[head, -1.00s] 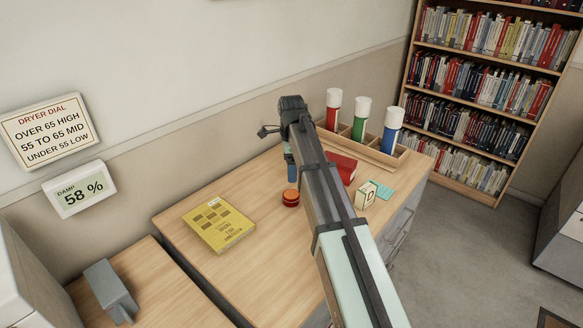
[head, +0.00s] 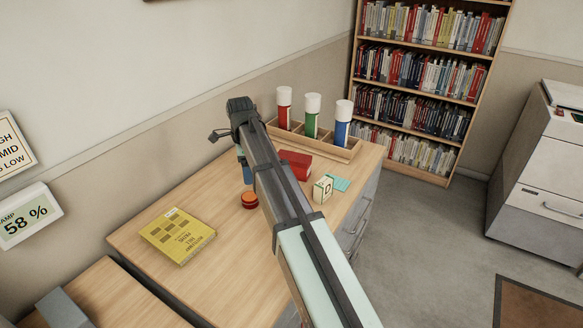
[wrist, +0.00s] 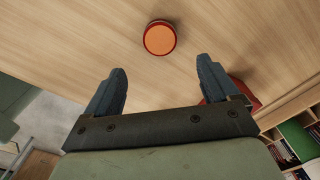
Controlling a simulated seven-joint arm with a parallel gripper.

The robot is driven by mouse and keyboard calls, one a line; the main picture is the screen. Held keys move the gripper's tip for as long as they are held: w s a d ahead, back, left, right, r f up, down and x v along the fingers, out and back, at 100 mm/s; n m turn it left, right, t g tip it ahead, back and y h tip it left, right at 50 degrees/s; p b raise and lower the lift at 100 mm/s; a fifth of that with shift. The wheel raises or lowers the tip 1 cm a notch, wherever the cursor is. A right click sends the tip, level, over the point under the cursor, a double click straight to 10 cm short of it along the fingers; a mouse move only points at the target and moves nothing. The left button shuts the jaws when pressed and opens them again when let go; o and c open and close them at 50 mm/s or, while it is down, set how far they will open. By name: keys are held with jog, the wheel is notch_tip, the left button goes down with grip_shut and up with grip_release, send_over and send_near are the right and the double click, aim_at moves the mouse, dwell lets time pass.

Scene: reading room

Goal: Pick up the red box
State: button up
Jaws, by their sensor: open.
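The red box (head: 297,163) lies on the wooden desk (head: 190,205), just right of my arm in the head view and partly hidden by it. In the wrist view a red thing, likely the same box (wrist: 246,95), shows behind the right finger. My gripper (wrist: 161,88) is open and empty above the desk; its two dark blue fingers are well apart. In the head view my gripper (head: 243,168) is mostly hidden behind my arm. A round red item with an orange top (head: 249,200) stands on the desk and shows beyond the fingertips in the wrist view (wrist: 160,38).
A wooden rack (head: 345,154) with red, green and blue white-capped tubes stands at the back. A cream letter block (head: 322,188) and a teal pad (head: 341,184) lie right of the box. A yellow book (head: 177,235) lies left, with bare desk around it.

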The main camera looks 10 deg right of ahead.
jog(key=shift+o, duration=0.5)
jog(key=w+d+m, duration=0.1)
jog(key=w+d, duration=0.2)
jog(key=d, duration=0.3)
jog(key=w+d+r+m, duration=0.1)
jog(key=w+d, duration=0.3)
jog(key=d, duration=0.2)
jog(key=w+d+r+m, duration=0.1)
jog(key=w+d, duration=0.2)
jog(key=d, duration=0.3)
jog(key=shift+w+d+r, duration=0.1)
jog(key=shift+w+d, duration=0.2)
jog(key=shift+w, duration=0.1)
jog(key=shift+w+r+m, duration=0.2)
jog(key=shift+w+m, duration=0.5)
jog(key=shift+w, duration=0.2)
jog(key=shift+w+m, duration=0.25)
jog(key=shift+m, duration=0.15)
jog(key=shift+s+f+m, duration=0.1)
jog(key=shift+s+m, duration=0.05)
jog(key=shift+m, duration=0.75)
